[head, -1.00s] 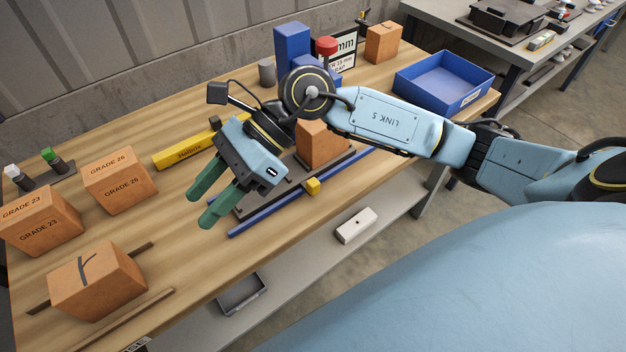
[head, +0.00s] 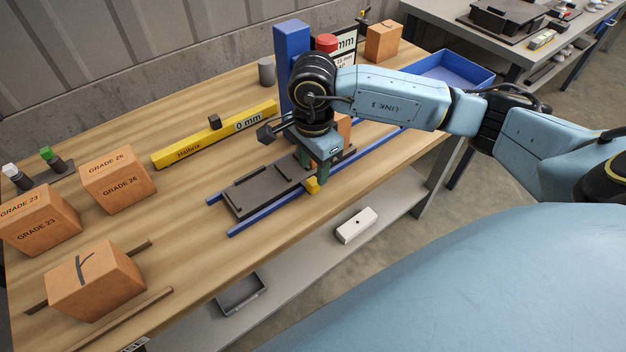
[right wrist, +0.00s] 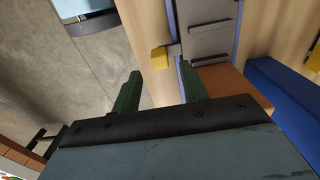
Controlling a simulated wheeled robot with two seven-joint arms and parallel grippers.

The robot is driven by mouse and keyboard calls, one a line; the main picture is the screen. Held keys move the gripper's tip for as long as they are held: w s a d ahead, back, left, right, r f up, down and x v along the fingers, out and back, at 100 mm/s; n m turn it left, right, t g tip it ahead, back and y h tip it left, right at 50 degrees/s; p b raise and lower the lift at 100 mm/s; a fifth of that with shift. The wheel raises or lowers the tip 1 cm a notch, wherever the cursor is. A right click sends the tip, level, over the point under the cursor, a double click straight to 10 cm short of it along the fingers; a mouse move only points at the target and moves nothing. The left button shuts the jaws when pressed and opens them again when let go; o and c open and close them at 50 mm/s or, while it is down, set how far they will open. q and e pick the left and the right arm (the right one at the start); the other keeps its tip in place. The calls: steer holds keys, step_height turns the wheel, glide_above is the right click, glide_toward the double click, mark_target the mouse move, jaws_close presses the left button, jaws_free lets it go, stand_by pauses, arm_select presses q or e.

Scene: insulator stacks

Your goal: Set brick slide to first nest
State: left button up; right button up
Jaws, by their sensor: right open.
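The slide is a dark plate (head: 262,190) with raised bars, lying on blue rails (head: 262,218). A yellow knob (head: 313,185) sits on its near side. The knob also shows in the right wrist view (right wrist: 160,58), beside the plate (right wrist: 207,12). An orange brick (head: 345,127) is at the slide's right end, mostly hidden by my right arm; it also shows in the right wrist view (right wrist: 238,84). My right gripper (head: 314,170) is open, pointing down at the knob. In the right wrist view its green fingers (right wrist: 160,87) are apart, with the knob beyond their gap. Contact cannot be told.
A yellow scale (head: 190,148) with a dark marker and a "0 mm" label lies behind the slide. A blue post (head: 291,60) stands behind my arm. Graded bricks (head: 118,180) and a cracked-looking brick (head: 93,282) are at left. A blue bin (head: 452,72) is at right.

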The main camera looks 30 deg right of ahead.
mark_target(313, 180)
step_height(313, 180, down, 5)
steer(key=shift+f, duration=0.1)
stand_by(0.3)
jaws_close()
